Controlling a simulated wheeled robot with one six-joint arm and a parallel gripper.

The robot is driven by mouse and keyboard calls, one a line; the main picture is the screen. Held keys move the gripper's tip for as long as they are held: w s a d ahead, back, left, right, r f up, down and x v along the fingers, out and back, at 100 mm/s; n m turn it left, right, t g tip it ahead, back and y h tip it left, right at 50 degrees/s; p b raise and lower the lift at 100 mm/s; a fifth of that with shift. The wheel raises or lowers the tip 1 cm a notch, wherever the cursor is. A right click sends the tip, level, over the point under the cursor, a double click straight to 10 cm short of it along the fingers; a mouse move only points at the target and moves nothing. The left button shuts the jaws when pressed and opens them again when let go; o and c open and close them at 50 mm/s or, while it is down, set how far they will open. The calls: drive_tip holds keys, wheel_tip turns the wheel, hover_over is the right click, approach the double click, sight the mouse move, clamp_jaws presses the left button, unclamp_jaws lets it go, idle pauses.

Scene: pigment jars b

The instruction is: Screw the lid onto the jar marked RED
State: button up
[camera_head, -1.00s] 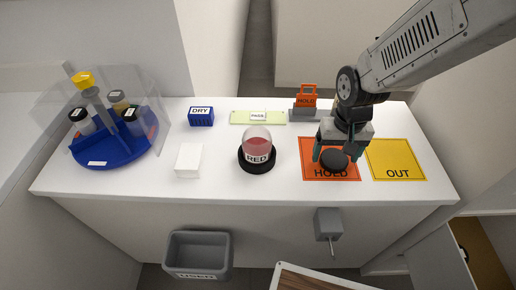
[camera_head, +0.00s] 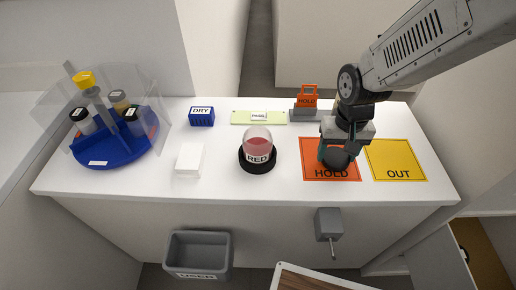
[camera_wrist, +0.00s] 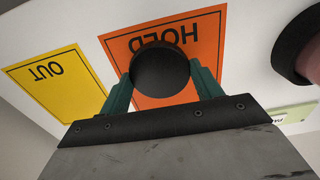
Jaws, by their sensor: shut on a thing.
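The jar marked RED (camera_head: 258,144) stands upright in a black round base (camera_head: 257,164) at the middle of the white counter. It holds red contents and its top shows no dark lid. A black round lid (camera_head: 338,160) is between the fingers of my gripper (camera_head: 336,154), over the orange HOLD mat (camera_head: 316,172). In the wrist view, the lid (camera_wrist: 160,72) sits between the two green fingers, which press on its sides. I cannot tell whether the lid still touches the mat. In the wrist view, part of the black base (camera_wrist: 296,50) shows at the right edge.
A yellow OUT mat (camera_head: 395,158) lies right of the HOLD mat. An orange HOLD tag on a grey stand (camera_head: 305,114) is behind. A blue DRY box (camera_head: 201,117), white block (camera_head: 188,160) and blue carousel with jars (camera_head: 100,160) are left. A USED bin (camera_head: 199,255) is below.

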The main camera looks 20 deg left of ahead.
sight(336, 157)
drive_tip(key=shift+r, duration=2.15)
